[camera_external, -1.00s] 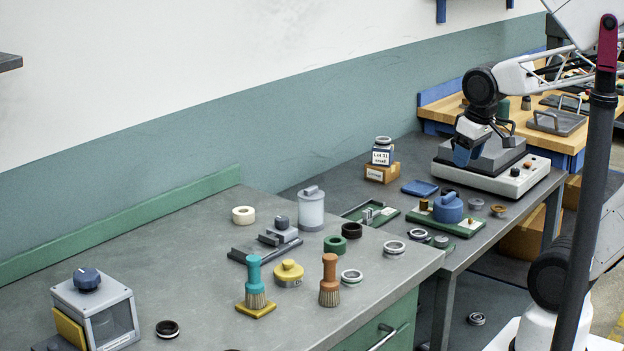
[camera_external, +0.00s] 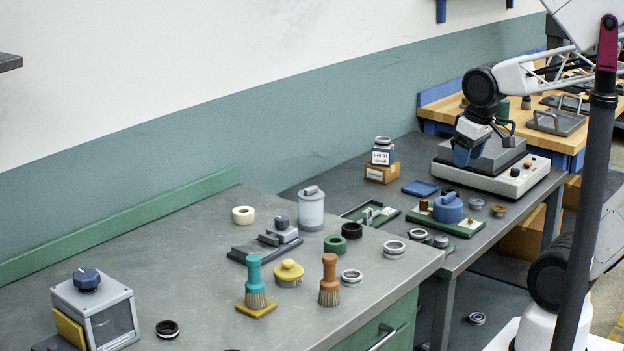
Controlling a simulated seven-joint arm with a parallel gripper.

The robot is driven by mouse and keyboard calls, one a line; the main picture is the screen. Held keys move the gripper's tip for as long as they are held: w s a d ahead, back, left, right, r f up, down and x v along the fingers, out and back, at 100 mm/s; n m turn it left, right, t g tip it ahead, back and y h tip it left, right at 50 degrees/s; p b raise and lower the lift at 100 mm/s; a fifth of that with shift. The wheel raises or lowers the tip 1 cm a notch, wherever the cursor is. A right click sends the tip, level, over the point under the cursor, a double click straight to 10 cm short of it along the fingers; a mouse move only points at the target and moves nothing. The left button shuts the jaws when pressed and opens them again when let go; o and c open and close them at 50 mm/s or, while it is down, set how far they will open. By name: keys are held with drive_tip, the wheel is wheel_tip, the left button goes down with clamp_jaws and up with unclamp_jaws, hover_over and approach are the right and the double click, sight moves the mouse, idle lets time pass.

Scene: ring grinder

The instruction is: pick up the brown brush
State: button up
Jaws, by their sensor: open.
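The brown brush (camera_external: 329,281) stands upright on the grey bench near its front right edge, bristles down, with an orange-brown handle. A teal-handled brush (camera_external: 254,283) stands to its left on a small yellow pad. My gripper (camera_external: 480,148) is far to the upper right of the brown brush, over the grey and white machine on the further bench. It points down and is open, with nothing seen between its fingers. The machine's front and the gripper's own body partly hide the fingertips.
A yellow knobbed lid (camera_external: 289,272) and a metal ring (camera_external: 352,277) sit close to either side of the brown brush. A green ring (camera_external: 335,244), a grey fixture (camera_external: 265,246) and a lidded canister (camera_external: 311,210) stand behind. The dark upright post (camera_external: 588,200) crosses the right side.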

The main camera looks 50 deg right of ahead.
drive_tip(key=shift+a, duration=0.1)
drive_tip(key=w+a+f+m+t+y, duration=0.1)
drive_tip(key=w+a+f+m+y, duration=0.2)
drive_tip(key=a, duration=0.4)
drive_tip(key=a+f+m+y, duration=0.1)
drive_tip(key=a+m+y, duration=0.35)
drive_tip(key=a, duration=0.35)
drive_tip(key=w+a+f+m+t+y, duration=0.1)
drive_tip(key=w+a+f+m+y, duration=0.1)
drive_tip(key=a+m, duration=0.35)
drive_tip(key=m+t+y, duration=0.2)
drive_tip(key=m+t, duration=0.1)
drive_tip(key=m, duration=0.8)
approach(330, 280)
drive_tip(key=shift+w+a+r, duration=0.2)
drive_tip(key=shift+w+r, duration=0.3)
drive_tip(key=shift+w, duration=0.05)
drive_tip(key=shift+w+a+r, duration=0.25)
drive_tip(key=shift+w+r, duration=0.25)
drive_tip(key=shift+w, duration=0.05)
drive_tip(key=shift+a, duration=0.1)
drive_tip(key=shift+x, duration=1.2)
drive_tip(key=shift+a+f, duration=0.1)
